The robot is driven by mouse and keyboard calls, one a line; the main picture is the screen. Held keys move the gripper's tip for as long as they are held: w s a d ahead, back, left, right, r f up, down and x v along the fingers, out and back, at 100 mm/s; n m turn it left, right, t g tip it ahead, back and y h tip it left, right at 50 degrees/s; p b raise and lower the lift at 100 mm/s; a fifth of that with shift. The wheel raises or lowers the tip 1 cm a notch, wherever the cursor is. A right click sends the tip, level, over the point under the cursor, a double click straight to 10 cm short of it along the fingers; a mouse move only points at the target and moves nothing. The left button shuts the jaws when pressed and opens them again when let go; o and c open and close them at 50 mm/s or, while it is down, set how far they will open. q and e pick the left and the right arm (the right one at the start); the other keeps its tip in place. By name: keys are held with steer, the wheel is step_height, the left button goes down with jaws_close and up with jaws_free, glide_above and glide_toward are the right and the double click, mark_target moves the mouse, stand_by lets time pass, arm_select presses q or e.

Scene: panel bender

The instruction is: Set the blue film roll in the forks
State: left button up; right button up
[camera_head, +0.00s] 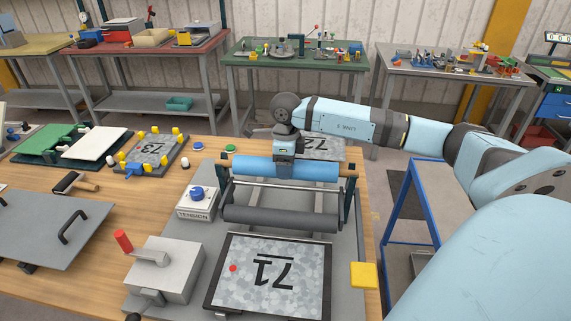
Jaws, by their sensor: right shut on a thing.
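The blue film roll (313,168) lies level across the picture, with wooden core ends showing at both sides. My right gripper (284,158) is shut on the roll near its middle, coming from above and behind. The forks are dark uprights, a left one (224,172) and a right one (347,203). The core ends are close to the fork tops; I cannot tell whether they rest in them. My left gripper is not in view.
A dark roller (281,217) lies below and in front of the film roll. The tension box (196,205) and a grey box with a red-handled lever (165,270) stand at left. A yellow pad (364,275) sits at right.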

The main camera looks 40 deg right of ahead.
steer(key=shift+f+b, duration=0.4)
steer(key=shift+f, duration=0.15)
stand_by(0.4)
steer(key=o, duration=1.1)
steer(key=r, duration=0.4)
steer(key=r+b, duration=0.1)
steer(key=r, duration=0.8)
steer(key=shift+w+d+r, duration=0.15)
steer(key=shift+d+r, duration=0.1)
steer(key=shift+r, duration=0.15)
